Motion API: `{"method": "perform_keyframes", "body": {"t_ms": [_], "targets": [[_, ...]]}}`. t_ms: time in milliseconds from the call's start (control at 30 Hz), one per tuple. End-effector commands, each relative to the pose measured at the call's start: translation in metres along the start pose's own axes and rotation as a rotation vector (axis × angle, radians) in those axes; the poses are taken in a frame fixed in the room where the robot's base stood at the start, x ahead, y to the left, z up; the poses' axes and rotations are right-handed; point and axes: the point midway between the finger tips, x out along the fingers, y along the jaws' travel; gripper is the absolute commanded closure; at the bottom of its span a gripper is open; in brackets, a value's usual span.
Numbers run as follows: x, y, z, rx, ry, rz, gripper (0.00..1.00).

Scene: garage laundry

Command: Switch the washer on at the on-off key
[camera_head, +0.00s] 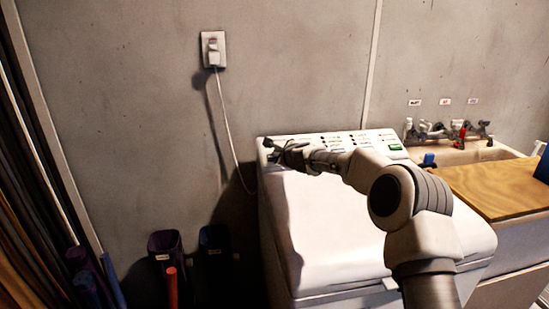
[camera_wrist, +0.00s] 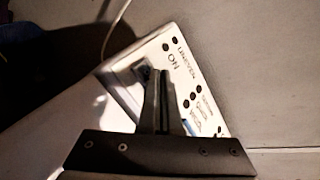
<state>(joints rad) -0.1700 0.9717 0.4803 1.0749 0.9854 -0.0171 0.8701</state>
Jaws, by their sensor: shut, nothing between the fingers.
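The white washer (camera_head: 330,225) stands against the wall, its lid closed. Its control panel (camera_head: 372,136) runs along the back edge, with rows of dark buttons and a green patch at the right end. My gripper (camera_head: 272,148) is over the left end of this panel. In the wrist view, my gripper (camera_wrist: 157,72) is shut and empty, its fingertips over the panel (camera_wrist: 182,48) beside lettering that reads like ON, turned over. A small grey key (camera_wrist: 142,72) shows at the fingertips, partly hidden by them. I cannot tell whether they touch it.
A wall outlet (camera_head: 213,48) has a white cord (camera_head: 232,140) hanging down behind the washer. A sink with taps (camera_head: 462,134) and a wooden board (camera_head: 495,188) are at the right. Dark bins (camera_head: 165,244) stand on the floor at the left.

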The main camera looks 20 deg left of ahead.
Motion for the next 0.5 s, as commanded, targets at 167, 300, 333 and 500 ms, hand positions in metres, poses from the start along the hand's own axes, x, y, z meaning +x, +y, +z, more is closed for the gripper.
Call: {"method": "perform_keyframes", "body": {"t_ms": [167, 300, 333, 500], "targets": [[0.0017, 0.0014, -0.0012, 0.0, 0.0, 0.0, 1.0], [0.0029, 0.0024, -0.0022, 0.0, 0.0, 0.0, 1.0], [0.0032, 0.0026, -0.0024, 0.0, 0.0, 0.0, 1.0], [0.0046, 0.0038, -0.0035, -0.001, 0.0, 0.001, 1.0]]}}
